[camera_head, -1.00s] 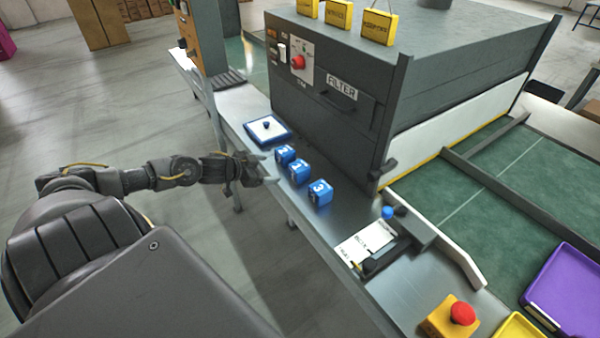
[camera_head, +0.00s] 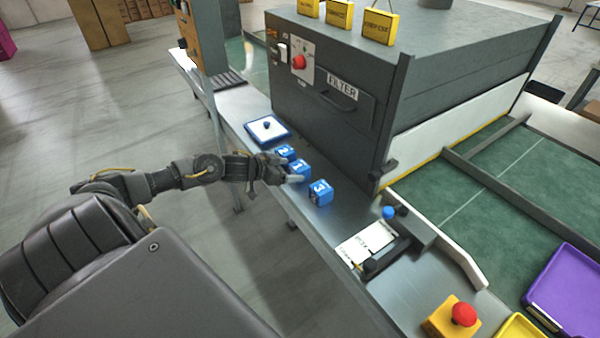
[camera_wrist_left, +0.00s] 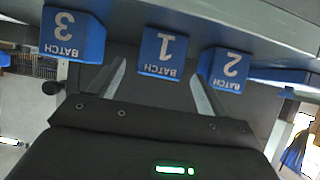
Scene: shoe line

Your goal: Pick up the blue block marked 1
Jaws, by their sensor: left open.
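The blue block marked 1 (camera_head: 300,168) stands on the metal ledge between the block marked 2 (camera_head: 284,152) and the block marked 3 (camera_head: 320,192). My left gripper (camera_head: 290,172) is open at the near side of block 1, its fingertips partly covering it. In the left wrist view, block 1 (camera_wrist_left: 164,52) shows upside down, ahead of and between the two open fingers (camera_wrist_left: 158,85). Block 3 (camera_wrist_left: 74,36) is to its left and block 2 (camera_wrist_left: 224,68) to its right there. My right gripper is not in view.
A blue-and-white tray with a knob (camera_head: 267,130) lies beyond block 2. The dark filter machine (camera_head: 330,120) rises behind the blocks. A card holder (camera_head: 366,244) and a red button on a yellow box (camera_head: 452,316) are further along the ledge.

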